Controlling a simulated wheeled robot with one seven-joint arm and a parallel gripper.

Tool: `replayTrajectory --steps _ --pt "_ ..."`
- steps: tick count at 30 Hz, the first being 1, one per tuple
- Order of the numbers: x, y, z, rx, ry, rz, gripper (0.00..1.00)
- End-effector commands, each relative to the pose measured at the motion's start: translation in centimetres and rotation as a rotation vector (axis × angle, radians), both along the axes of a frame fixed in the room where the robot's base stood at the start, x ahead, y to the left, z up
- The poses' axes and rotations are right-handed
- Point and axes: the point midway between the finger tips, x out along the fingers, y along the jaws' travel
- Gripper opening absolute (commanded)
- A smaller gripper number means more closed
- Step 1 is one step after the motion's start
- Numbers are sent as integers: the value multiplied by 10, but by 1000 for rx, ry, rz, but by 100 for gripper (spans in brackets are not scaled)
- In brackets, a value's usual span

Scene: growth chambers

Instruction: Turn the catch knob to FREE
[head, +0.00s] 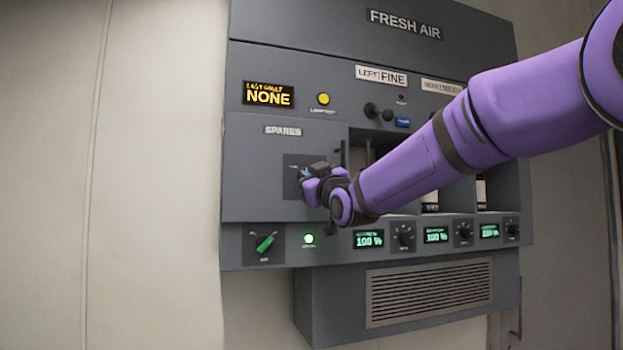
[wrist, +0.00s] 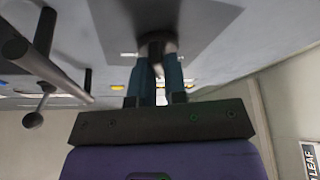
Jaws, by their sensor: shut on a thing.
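The catch knob (wrist: 157,42) shows in the wrist view as a dark round piece on a darker square plate (wrist: 200,22). My gripper (wrist: 158,68) is shut on it, with both teal fingers reaching to the knob. In the head view my gripper (head: 306,174) is at the dark square plate (head: 289,163) under the SPARES label (head: 283,130). There the gripper and wrist hide the knob and most of the plate. The knob's pointer and the FREE marking cannot be read in either view.
A dark lever knob (head: 378,111) juts out at the upper right. An amber display (head: 268,95) reads NONE. Open bays lie behind my arm. The wall at left is clear.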

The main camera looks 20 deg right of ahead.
Motion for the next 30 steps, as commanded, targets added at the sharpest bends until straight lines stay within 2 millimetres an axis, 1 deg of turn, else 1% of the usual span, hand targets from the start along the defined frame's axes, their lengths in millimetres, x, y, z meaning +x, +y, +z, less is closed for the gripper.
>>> replayTrajectory --steps 21,30 --pt "0 4 -1 682 2 2 0" --pt "0 5 0 944 2 1 0"
